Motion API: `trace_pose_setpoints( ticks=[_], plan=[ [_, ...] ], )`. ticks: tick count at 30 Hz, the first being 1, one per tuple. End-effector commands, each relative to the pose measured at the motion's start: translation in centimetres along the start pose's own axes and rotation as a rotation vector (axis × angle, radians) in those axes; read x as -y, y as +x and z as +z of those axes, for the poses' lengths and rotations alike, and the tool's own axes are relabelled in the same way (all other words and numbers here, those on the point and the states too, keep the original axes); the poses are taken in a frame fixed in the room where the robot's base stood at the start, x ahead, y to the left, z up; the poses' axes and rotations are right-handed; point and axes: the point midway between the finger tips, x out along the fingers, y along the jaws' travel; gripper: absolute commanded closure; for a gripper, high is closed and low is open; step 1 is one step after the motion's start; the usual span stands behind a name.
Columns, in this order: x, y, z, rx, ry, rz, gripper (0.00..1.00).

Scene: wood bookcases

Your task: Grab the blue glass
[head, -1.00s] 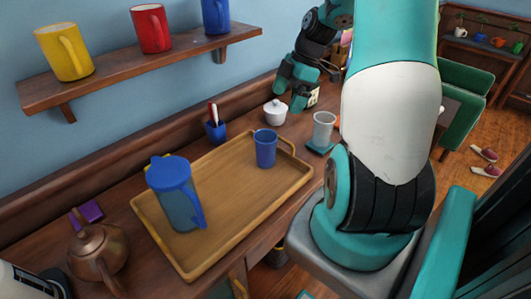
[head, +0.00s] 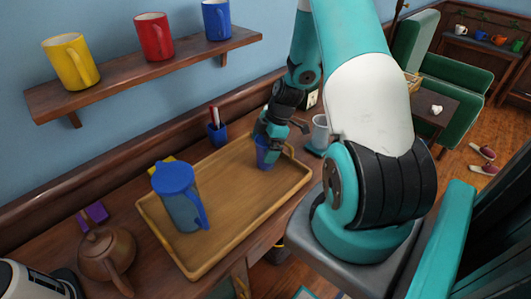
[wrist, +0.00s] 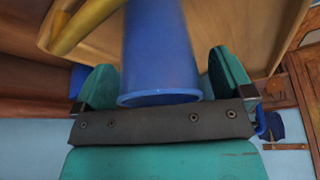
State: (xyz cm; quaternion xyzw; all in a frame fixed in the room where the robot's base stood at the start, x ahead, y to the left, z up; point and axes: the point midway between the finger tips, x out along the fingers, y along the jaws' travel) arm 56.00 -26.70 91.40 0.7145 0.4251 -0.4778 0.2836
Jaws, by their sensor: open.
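The blue glass (head: 264,162) stands upright on the right end of the wooden tray (head: 215,235) in the head view. My gripper (head: 270,148) is over it and hides its upper part. In the wrist view the glass (wrist: 160,50) lies between the two teal fingers of my gripper (wrist: 164,78), with its rim close to the dark palm bar. The fingers are open, with a gap visible on each side of the glass.
A blue lidded pitcher (head: 180,200) stands on the tray's left part. A grey cup (head: 320,132) stands behind the tray at right, near my arm. A shelf (head: 150,75) with mugs hangs above. The tray's middle is clear.

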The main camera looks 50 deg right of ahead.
Motion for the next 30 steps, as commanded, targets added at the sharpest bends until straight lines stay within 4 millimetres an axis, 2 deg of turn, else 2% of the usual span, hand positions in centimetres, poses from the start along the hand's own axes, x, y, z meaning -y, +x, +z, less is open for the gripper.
trace_pose_setpoints(
  ticks=[8,16,25,30],
  plan=[
    [0.0,0.5,0.0,0.0,-0.001,0.001,0.01],
    [0.0,0.4,0.0,0.0,0.0,0.001,0.61],
    [-0.1,0.3,-0.1,0.0,-0.001,0.002,0.61],
    [-0.1,-0.9,-0.5,0.0,-0.003,0.004,0.61]
  ],
)
